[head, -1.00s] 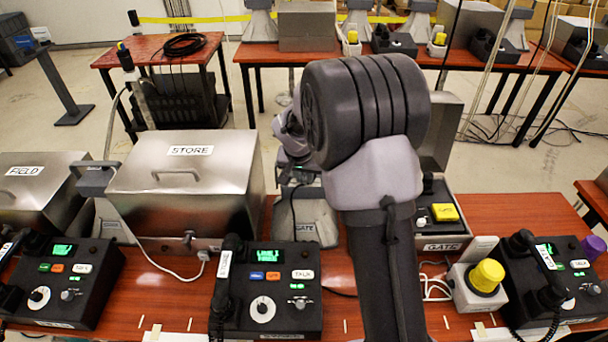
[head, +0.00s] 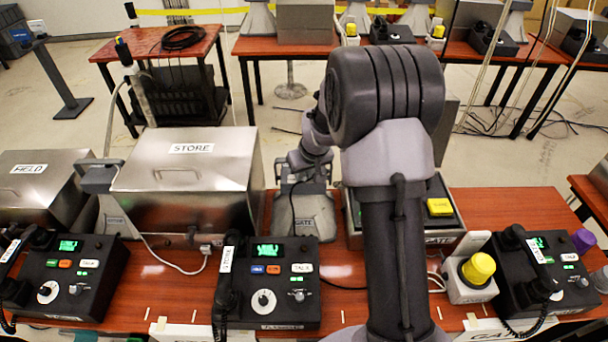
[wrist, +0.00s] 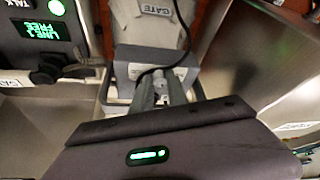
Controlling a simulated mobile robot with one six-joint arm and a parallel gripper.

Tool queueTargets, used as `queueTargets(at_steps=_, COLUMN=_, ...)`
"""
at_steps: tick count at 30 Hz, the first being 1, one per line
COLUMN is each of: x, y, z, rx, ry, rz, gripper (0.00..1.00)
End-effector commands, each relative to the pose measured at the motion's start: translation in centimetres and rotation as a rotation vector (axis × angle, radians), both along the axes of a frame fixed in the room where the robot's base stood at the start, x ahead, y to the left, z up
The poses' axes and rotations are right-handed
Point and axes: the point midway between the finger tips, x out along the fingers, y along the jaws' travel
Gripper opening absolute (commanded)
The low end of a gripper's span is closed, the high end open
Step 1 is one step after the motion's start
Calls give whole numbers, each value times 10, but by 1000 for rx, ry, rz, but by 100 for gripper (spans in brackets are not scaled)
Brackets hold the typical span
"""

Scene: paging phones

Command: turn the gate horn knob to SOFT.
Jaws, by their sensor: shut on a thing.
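The gate horn (wrist: 150,22) is grey and labelled GATE; it shows at the top middle of the wrist view. A grey box (wrist: 128,66) with a cable draped over it sits at its near end. My gripper (wrist: 162,92) reaches this box, with its two grey fingers closed around a small knob (wrist: 161,87). The knob is mostly hidden between the fingers, so I cannot read its setting. In the head view the gate horn (head: 305,212) stands between the STORE case and my arm, and my fingertips are hard to make out.
The closed STORE case (head: 190,172) stands left of the horn. The GATE case (head: 455,210), with a yellow button (head: 439,207), is open on the right. Dark phones, including the middle one (head: 270,290), line the front of the table. A yellow-knobbed box (head: 476,272) stands near the right phone.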

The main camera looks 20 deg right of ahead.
Motion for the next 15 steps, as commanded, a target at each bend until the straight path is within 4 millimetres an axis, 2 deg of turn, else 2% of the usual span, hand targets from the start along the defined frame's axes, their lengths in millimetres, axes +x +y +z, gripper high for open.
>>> queueTargets(at_steps=14, x=0, y=0, z=0, rx=-1, ry=0, rz=15, gripper=0)
queueTargets(at_steps=15, x=0, y=0, z=0, rx=-1, ry=0, rz=15, gripper=25)
